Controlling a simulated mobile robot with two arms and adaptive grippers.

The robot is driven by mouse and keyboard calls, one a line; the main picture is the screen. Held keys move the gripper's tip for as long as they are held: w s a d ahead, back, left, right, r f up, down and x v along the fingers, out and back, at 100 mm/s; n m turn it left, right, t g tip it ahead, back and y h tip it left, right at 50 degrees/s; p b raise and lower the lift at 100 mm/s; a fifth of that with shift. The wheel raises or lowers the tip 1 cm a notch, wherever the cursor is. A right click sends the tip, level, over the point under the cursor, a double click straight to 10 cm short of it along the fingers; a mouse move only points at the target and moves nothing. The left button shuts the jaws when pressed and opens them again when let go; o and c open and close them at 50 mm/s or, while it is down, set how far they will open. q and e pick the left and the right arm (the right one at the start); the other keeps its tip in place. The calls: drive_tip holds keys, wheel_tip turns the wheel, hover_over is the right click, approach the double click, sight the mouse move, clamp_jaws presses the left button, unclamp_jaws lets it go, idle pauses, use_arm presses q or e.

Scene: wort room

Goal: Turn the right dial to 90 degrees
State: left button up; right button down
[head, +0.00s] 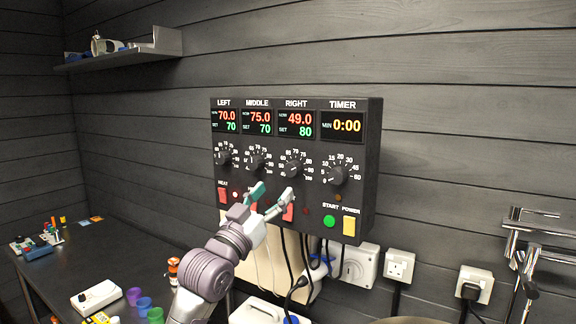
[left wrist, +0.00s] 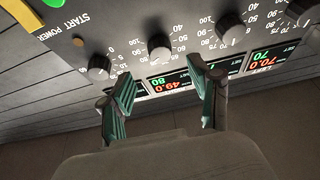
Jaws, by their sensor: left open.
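The right dial (head: 292,170) is a black round knob under the RIGHT display (head: 296,125), which reads 49.0 now and 80 set. My left gripper (head: 273,192) is open and empty in front of the panel, with its teal-padded fingertips below the right dial and the middle dial (head: 255,161). In the left wrist view the panel appears upside down. There the right dial (left wrist: 160,47) shows beyond the gap between my open left fingers (left wrist: 160,78), apart from both. My right gripper is not in view.
The timer dial (head: 338,175) and left dial (head: 222,157) flank these. Red heat switches, a green start button (head: 329,221) and a yellow power switch (head: 349,226) line the panel's bottom. Cables hang below. Coloured cups (head: 144,304) stand on the dark table at left.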

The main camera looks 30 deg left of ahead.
sight(290, 172)
use_arm(q)
drive_tip(key=p+x, duration=0.2)
drive_tip(key=x, duration=0.4)
drive_tip(key=shift+w+r+p, duration=0.1)
drive_tip(key=shift+r+p, duration=0.05)
drive_tip(key=shift+p, duration=0.2)
drive_tip(key=shift+w, duration=0.55)
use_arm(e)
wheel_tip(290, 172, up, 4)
